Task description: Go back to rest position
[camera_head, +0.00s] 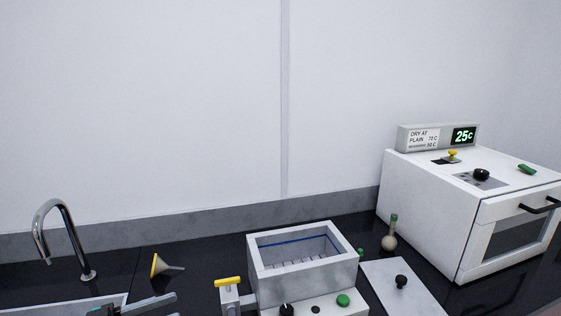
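My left gripper (172,305) shows at the bottom left edge, in front of the sink. Its grey fingers point right and look spread apart, with nothing seen between them. The lower finger is mostly cut off by the picture's edge. My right gripper is not in view.
A sink (62,305) with a chrome faucet (66,237) is at the left, with a yellow-rimmed funnel (164,267) beside it. A white open-topped bath (300,277) stands in the middle. A small flask (389,238), a flat plate device (405,290) and a white oven (428,205) are right.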

